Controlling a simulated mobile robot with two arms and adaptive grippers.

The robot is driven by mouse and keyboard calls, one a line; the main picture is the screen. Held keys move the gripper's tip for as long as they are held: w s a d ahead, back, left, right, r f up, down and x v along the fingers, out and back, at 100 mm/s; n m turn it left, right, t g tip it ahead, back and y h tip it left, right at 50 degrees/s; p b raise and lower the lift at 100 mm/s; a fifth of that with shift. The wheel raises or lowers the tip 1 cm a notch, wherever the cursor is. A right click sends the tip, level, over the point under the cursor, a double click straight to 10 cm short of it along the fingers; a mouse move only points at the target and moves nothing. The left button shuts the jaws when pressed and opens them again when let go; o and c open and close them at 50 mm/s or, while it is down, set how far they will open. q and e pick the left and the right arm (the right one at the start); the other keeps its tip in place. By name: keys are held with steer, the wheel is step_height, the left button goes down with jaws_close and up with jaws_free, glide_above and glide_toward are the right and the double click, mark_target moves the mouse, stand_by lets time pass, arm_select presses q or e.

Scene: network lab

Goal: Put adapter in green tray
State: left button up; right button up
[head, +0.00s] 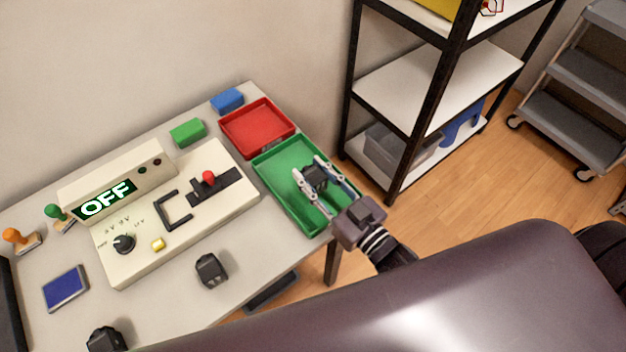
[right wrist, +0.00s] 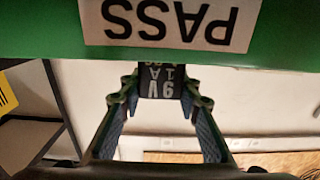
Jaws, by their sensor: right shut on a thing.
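The black adapter (head: 316,178) is between the fingers of my right gripper (head: 311,170), which is shut on it over the green tray (head: 290,152). In the right wrist view the adapter (right wrist: 161,84) shows a "9V 1A" label, upside down, between the fingertips (right wrist: 160,90). The green tray's wall (right wrist: 40,30) with a "PASS" label crosses the top of that view. Whether the adapter touches the tray floor I cannot tell. My left gripper is not in view.
A red tray (head: 257,128) sits behind the green one. A console reading "OFF" (head: 160,210) fills the table's middle. Two more black adapters (head: 210,270) (head: 105,340) lie near the front. A shelf rack (head: 420,85) stands to the right.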

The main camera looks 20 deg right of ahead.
mark_target(321, 190)
steer(key=shift+f, duration=1.35)
steer(key=shift+f, duration=0.2)
steer(key=o, duration=1.3)
steer(key=shift+c, duration=0.2)
steer(key=shift+r, duration=0.15)
steer(key=b+v, duration=0.1)
steer(key=v, duration=1.1)
